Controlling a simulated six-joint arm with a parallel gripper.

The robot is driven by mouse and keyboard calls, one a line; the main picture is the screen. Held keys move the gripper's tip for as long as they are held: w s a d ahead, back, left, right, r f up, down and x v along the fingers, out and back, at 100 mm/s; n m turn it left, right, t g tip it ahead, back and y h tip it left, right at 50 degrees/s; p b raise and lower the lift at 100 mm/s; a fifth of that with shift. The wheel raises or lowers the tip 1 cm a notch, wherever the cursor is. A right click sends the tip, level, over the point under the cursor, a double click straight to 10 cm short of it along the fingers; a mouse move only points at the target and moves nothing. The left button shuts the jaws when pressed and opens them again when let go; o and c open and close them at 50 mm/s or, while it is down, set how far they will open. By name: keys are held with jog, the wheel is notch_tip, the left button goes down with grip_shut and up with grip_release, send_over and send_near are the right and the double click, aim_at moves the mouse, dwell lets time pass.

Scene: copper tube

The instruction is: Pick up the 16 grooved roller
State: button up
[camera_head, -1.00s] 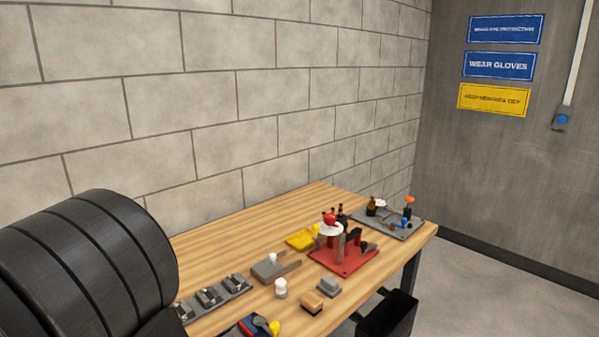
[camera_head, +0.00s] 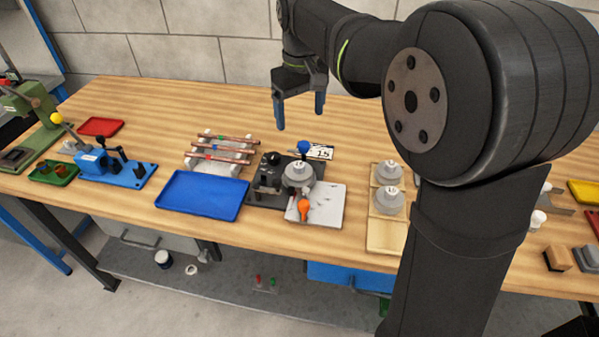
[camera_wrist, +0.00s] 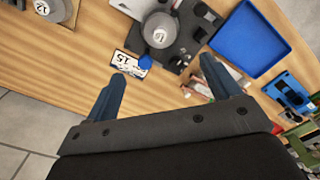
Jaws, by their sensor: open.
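My gripper (camera_head: 300,112) is open and empty, above the back of the bench; it also shows in the wrist view (camera_wrist: 162,75), with its two blue fingers apart. Two grey rollers stand on a wooden tray (camera_head: 382,238), a rear roller (camera_head: 388,171) and a front roller (camera_head: 390,201). A third grey roller (camera_head: 298,175) is on the dark bender (camera_head: 266,184). The number on each roller is too small to read surely in the head view. In the wrist view one tray roller (camera_wrist: 52,10) appears marked 12, partly cut off; the bender roller (camera_wrist: 158,32) is unclear.
A card marked 15 (camera_head: 320,152) lies behind the bender. A blue tray (camera_head: 202,195), copper tubes (camera_head: 222,148) on a rack and a blue fixture (camera_head: 115,172) are to the left. My arm hides the bench right of the wooden tray. The back middle is clear.

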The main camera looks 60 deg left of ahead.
send_over(299, 164)
jog(key=d, duration=0.1)
notch_tip(299, 164, down, 12)
jog(key=shift+s+f, duration=0.1)
jog(key=shift+s, duration=0.05)
jog(key=f, duration=0.4)
jog(key=shift+a, duration=0.4)
jog(key=shift+f, duration=0.6)
jog(key=c, duration=1.2)
